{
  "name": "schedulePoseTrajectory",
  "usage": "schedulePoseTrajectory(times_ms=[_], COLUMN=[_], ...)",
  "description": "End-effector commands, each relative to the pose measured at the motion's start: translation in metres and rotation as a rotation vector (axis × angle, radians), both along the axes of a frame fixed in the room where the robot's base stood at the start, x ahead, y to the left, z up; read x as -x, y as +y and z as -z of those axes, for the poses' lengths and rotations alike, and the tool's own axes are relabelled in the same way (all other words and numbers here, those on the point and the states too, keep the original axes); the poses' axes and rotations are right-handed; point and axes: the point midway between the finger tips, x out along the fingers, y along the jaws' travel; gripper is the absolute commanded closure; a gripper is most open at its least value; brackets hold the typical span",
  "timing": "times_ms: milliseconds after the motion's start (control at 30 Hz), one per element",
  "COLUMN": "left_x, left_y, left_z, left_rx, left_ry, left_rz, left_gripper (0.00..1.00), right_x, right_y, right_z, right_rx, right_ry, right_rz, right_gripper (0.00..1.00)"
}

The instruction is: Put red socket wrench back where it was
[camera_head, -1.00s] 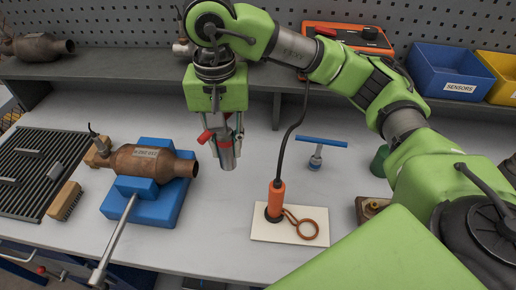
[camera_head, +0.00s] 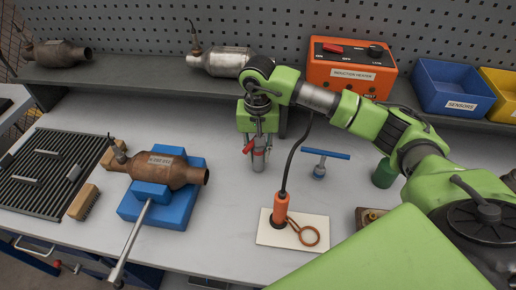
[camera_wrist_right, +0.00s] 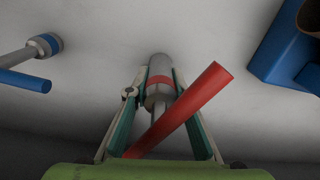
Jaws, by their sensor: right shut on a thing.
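The red socket wrench has a red bar handle and a grey socket with a red band. It shows between the fingers of my right gripper (camera_head: 258,141). In the right wrist view the red handle (camera_wrist_right: 185,108) runs slantwise across the jaws and the socket (camera_wrist_right: 160,75) points away from them. My right gripper is shut on it. In the head view the socket (camera_head: 259,160) hangs down over the bench, left of the blue socket wrench (camera_head: 325,154). I cannot tell whether its lower end touches the bench. My left gripper is out of view.
An orange-handled induction tool (camera_head: 281,207) stands on a pale pad (camera_head: 270,236) in front. A converter (camera_head: 164,168) rests on a blue stand (camera_head: 172,211) at left. A shelf behind holds a second converter (camera_head: 222,60) and an orange induction heater (camera_head: 345,73).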

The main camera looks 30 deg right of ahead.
Motion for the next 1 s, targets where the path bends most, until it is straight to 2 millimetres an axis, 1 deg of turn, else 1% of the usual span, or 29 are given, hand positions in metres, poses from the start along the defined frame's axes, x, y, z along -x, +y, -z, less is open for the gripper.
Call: schedulePoseTrajectory(times_ms=[33, 267, 433, 467, 500, 833, 933, 1000], left_x=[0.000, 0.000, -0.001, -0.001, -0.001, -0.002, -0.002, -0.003], left_y=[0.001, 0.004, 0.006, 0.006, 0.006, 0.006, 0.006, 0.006], left_z=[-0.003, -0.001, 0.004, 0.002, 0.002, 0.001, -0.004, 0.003], left_rx=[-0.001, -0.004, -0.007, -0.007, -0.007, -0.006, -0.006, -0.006], left_ry=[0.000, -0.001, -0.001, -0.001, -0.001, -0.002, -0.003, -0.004], left_rz=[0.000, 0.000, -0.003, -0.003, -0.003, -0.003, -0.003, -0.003], left_gripper=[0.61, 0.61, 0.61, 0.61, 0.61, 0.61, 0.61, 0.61], right_x=[0.000, -0.001, -0.001, 0.000, 0.000, 0.000, 0.000, -0.002], right_y=[0.000, 0.001, 0.001, 0.001, 0.001, 0.001, 0.001, 0.001], right_z=[0.000, 0.002, 0.007, 0.006, 0.006, 0.005, 0.001, -0.004], right_rx=[-0.001, 0.000, -0.001, 0.000, 0.000, 0.000, 0.000, -0.002], right_ry=[-0.002, -0.004, -0.003, -0.001, -0.001, -0.001, -0.001, -0.005], right_rz=[0.000, 0.000, -0.001, -0.001, -0.001, 0.000, 0.000, 0.000], right_gripper=[1.00, 1.00, 1.00, 0.70, 0.61, 0.61, 0.61, 0.61])
